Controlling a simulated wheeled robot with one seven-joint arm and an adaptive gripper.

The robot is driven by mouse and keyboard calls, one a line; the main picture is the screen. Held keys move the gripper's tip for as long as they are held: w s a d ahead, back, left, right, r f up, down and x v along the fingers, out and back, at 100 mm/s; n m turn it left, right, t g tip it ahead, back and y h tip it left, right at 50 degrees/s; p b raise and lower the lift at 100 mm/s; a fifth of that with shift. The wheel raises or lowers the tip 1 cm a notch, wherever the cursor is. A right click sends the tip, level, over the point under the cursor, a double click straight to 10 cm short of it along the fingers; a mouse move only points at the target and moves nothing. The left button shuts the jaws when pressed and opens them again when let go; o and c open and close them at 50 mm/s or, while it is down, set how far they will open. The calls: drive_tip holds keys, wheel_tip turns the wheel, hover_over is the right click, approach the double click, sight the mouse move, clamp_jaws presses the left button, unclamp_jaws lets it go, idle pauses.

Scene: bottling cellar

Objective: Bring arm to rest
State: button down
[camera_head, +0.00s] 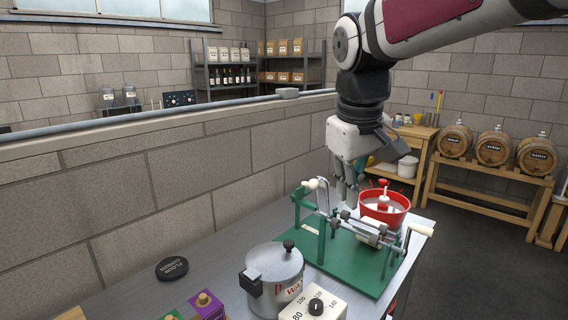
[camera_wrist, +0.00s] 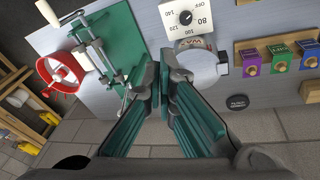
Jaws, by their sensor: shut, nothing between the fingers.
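My gripper (camera_head: 347,198) hangs from my arm above the far side of the metal bench, close behind the green-based bench machine (camera_head: 330,246). In the wrist view the fingertips of my gripper (camera_wrist: 160,112) are together, with nothing visible between them. The machine has a metal roller frame and a crank handle (camera_head: 420,229). A red bowl (camera_head: 396,216) with a red-topped fitting stands at its right rear. In the head view I cannot tell the exact gap between the fingers and the machine.
A lidded wax pot (camera_head: 274,266) and a white dial box (camera_head: 318,306) stand at the front of the bench. A black disc (camera_head: 172,269) lies to the left, near colored blocks (camera_wrist: 280,58). A block wall (camera_head: 180,180) runs behind. Barrels (camera_head: 495,147) stand on a rack at right.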

drive_tip(key=s+d+f+m+t, duration=0.1)
drive_tip(key=s+d+f+m, duration=0.2)
drive_tip(key=s, duration=0.8)
drive_tip(key=s+d+f+m+t, duration=0.1)
drive_tip(key=s+d+f+m, duration=0.2)
drive_tip(key=s, duration=0.7)
drive_tip(key=shift+s+d+f, duration=0.35)
drive_tip(key=shift+d+f, duration=0.25)
drive_tip(key=shift+d, duration=0.45)
drive_tip(key=shift+a+y, duration=0.1)
drive_tip(key=shift+y, duration=0.2)
